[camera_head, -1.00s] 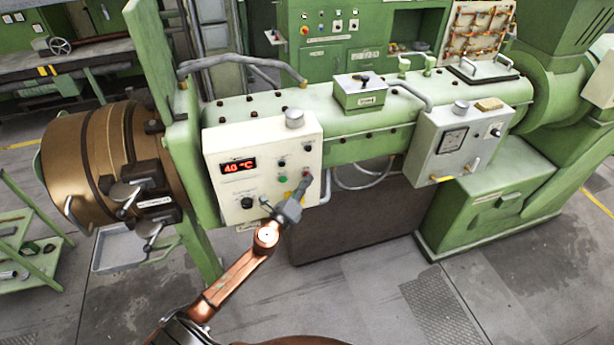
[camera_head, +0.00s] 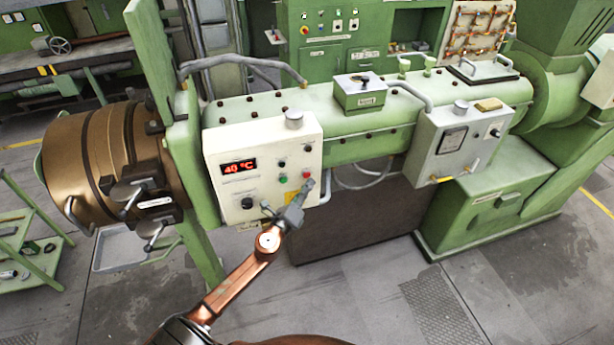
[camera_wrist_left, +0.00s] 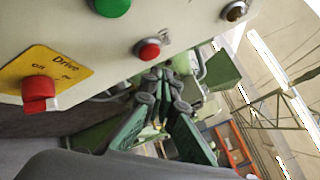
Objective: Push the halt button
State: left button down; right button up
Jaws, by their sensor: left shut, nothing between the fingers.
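The white control panel (camera_head: 225,150) carries a small red round button (camera_head: 306,174) at its right side, beside a green button (camera_head: 282,179). In the left wrist view the red button (camera_wrist_left: 149,51) stands clear of cover on the panel face, near the top middle. My left gripper (camera_head: 309,184) is shut and empty, just below the red button in the head view. In the left wrist view its closed fingertips (camera_wrist_left: 161,72) are close to the button; I cannot tell whether they touch it. My right gripper is not in view.
A red switch (camera_wrist_left: 38,90) on a yellow "Drive" plate (camera_wrist_left: 65,68) sits low on the same panel. A dark knob (camera_head: 247,203) and a red "40 °C" display (camera_head: 239,166) are further left. A second grey box (camera_head: 430,165) hangs to the right. The floor in front is clear.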

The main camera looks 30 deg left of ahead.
pick_arm(q)
jog(key=s+d, duration=0.1)
jog(key=s+d+p, duration=0.1)
jog(key=s+d, duration=0.1)
jog(key=shift+d, duration=0.25)
dwell(0.6)
